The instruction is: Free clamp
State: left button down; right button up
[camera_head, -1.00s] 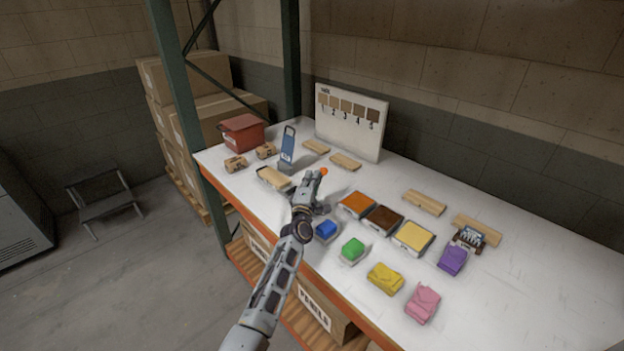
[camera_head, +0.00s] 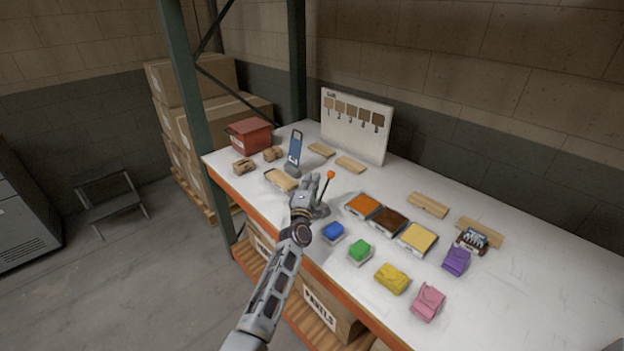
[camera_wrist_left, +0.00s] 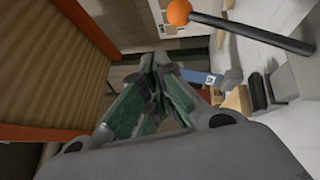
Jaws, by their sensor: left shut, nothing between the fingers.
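The clamp shows as a dark lever with an orange ball knob (camera_head: 331,174). The lever stands up from the table, leaning a little, just right of my left gripper. My left gripper (camera_head: 313,182) is over the table's front part, beside the lever and apart from the knob. Its fingers (camera_wrist_left: 158,62) are shut with nothing between them. My right gripper is out of view.
A wooden block on a tray (camera_head: 281,180) and a blue upright stand (camera_head: 295,150) lie beyond the gripper. Orange, brown and yellow trays (camera_head: 417,239) and coloured packs (camera_head: 360,251) fill the right. A green rack post (camera_head: 190,110) stands at left.

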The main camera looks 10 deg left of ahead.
pick_arm(q)
jog(key=s+r+p, duration=0.3)
jog(key=s+p, duration=0.3)
jog(key=s, duration=0.2)
jog(key=shift+d+r, duration=0.2)
jog(key=shift+r, duration=0.2)
dwell(0.3)
jog(key=shift+s, duration=0.1)
dwell(0.5)
